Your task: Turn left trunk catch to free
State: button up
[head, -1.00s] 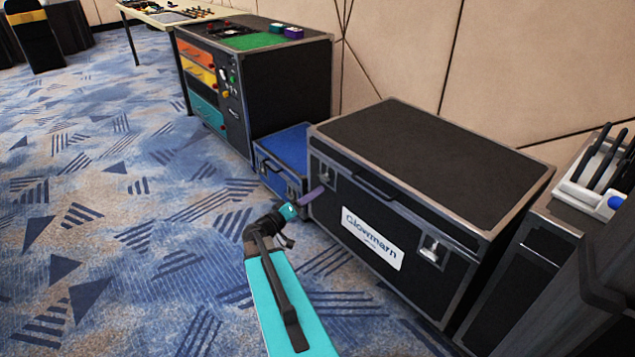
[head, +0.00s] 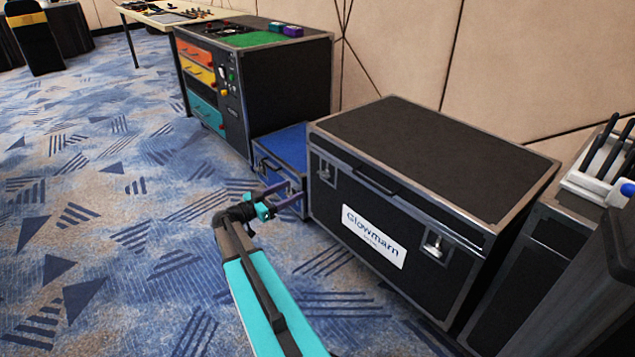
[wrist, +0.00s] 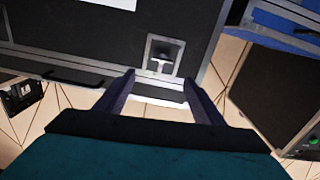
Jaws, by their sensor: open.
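The black trunk (head: 440,150) has silver edges and a white Glowmarn label (head: 374,236). Its left catch (head: 326,172) is a small silver recessed plate near the trunk's left front corner. In the wrist view, which is turned upside down, the left catch (wrist: 163,58) shows a pale T-shaped piece in a square recess. My gripper (head: 287,196) is open and empty, in front of the trunk's left end. In the wrist view its dark purple fingers (wrist: 157,82) point towards the catch, which lies between the tips in the picture. I see no contact.
The trunk's right catch (head: 436,244) is on the same front. A blue-topped case (head: 285,150) stands close to the trunk's left. A black cabinet with coloured drawers (head: 270,90) is behind it. A case with a white holder (head: 590,180) stands right. Open carpet lies left.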

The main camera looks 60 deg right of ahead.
aim_at(325, 174)
jog(key=shift+w+a, duration=0.3)
jog(key=shift+d+f, duration=0.1)
jog(key=shift+d, duration=0.05)
jog(key=b+x, duration=0.4)
jog(key=x, duration=0.9)
jog(key=shift+d, duration=0.25)
jog(key=shift+s, duration=0.1)
jog(key=c, duration=1)
